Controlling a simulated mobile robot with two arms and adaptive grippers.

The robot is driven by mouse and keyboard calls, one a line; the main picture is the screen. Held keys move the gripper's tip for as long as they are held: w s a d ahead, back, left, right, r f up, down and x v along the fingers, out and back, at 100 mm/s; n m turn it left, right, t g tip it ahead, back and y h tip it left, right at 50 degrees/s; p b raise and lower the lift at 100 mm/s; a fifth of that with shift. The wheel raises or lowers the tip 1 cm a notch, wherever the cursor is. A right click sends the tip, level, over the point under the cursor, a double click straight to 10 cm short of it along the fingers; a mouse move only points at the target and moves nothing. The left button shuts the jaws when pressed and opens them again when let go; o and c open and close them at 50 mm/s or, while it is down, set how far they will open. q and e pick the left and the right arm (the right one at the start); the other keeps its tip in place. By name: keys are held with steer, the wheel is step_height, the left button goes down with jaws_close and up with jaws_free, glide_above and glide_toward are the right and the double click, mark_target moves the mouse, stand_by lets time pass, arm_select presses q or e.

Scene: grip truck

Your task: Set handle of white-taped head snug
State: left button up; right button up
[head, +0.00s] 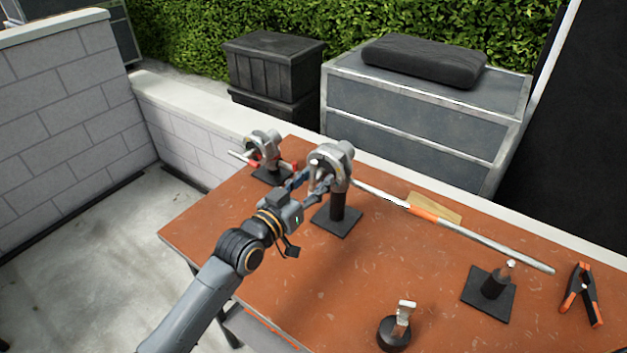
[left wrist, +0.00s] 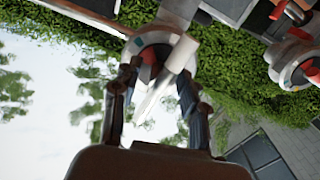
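The nearer grip head (head: 332,163), grey with a pale handle, stands on a black post with a square base (head: 337,220). My left gripper (head: 312,187) reaches it from the front left. In the left wrist view the head's round body (left wrist: 152,42) and pale handle (left wrist: 183,54) lie ahead, between and just beyond my spread fingers (left wrist: 155,85). I cannot tell whether either finger touches the handle. White tape is hard to make out. A second grip head with red parts (head: 265,143) stands behind to the left. My right gripper is not in view.
A silver rod (head: 480,243) with an orange band extends right from the nearer head, above another post (head: 495,283). An orange-tipped clamp (head: 580,292) and a small black-based fitting (head: 396,330) are on the orange-brown table (head: 330,280).

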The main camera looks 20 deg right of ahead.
arm_select(q)
steer(key=v, duration=1.2)
stand_by(0.3)
